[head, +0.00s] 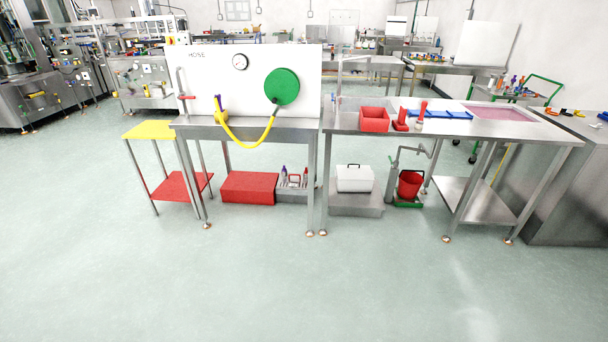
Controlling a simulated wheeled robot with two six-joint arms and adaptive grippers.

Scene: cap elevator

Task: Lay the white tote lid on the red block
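The white tote (354,185) sits on a low grey platform under the right-hand steel table. Its white lid (355,170) appears to be on top of it, with a small dark part along the upper edge. The red block (249,187) is a low, flat-topped box on the floor under the left-hand table, left of the tote. Its top looks bare. Table legs stand between the block and the tote. Neither of my grippers is in view.
A grey caddy with bottles (293,187) stands right beside the red block. A red bucket (410,184) stands right of the tote. A yellow-topped stand (151,130) is at left. Steel table legs (325,185) frame the under-table spaces. The floor in front (300,285) is clear.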

